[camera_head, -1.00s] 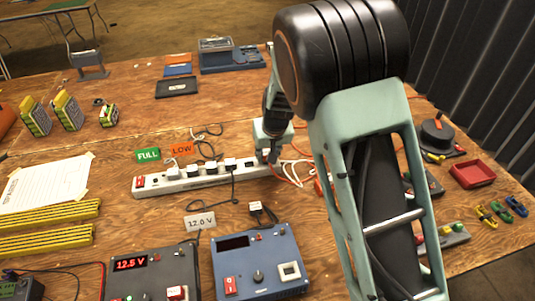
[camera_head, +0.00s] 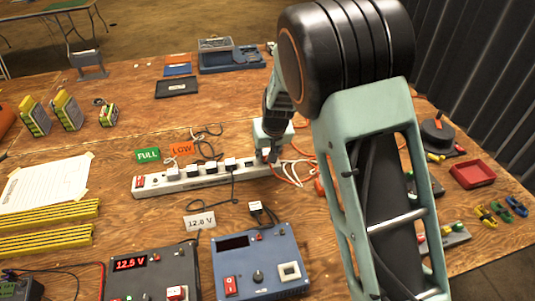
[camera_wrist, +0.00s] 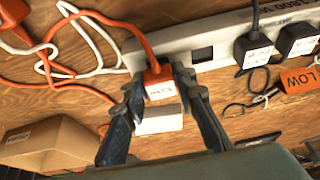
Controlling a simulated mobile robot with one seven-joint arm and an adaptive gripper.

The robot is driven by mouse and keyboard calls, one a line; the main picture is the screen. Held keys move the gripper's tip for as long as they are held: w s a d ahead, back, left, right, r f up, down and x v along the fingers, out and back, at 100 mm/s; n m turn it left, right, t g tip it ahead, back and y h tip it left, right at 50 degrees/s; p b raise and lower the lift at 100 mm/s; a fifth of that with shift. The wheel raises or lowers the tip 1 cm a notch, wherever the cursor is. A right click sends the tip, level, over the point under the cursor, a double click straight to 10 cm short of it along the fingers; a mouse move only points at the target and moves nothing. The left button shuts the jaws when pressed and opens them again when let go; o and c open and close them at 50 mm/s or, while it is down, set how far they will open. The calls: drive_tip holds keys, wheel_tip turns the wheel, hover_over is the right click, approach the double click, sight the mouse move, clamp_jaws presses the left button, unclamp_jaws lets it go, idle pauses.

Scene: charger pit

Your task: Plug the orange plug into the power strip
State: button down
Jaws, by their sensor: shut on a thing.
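The orange plug (camera_wrist: 158,74) has a white label and sits between the fingertips of my gripper (camera_wrist: 157,88) in the wrist view. My gripper is shut on it. The orange cord (camera_wrist: 142,42) runs from the plug over the strip. The white power strip (camera_wrist: 222,40) lies just beyond the plug, with a dark empty socket (camera_wrist: 203,54) to the plug's right. The plug overlaps the strip's near edge in this view; I cannot tell whether its prongs are in a socket. In the head view, my gripper (camera_head: 268,154) is at the right end of the power strip (camera_head: 205,182).
Black plugs (camera_wrist: 252,50) fill sockets farther along the strip. A white block (camera_wrist: 159,121) lies near my fingers. White and orange cables loop left of the plug, near a cardboard box (camera_wrist: 48,145). An orange LOW tag (camera_wrist: 299,80) is at right.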

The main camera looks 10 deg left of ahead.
drive_tip(key=shift+f+b, duration=0.4)
drive_tip(key=shift+f, duration=0.05)
idle(0.7)
drive_tip(key=c, duration=1.5)
unclamp_jaws()
drive_tip(key=shift+o, duration=0.6)
drive_tip(key=shift+o, duration=1)
drive_tip(key=shift+r, duration=0.1)
drive_tip(key=shift+r+p, duration=2.6)
drive_tip(key=shift+r, duration=1.1)
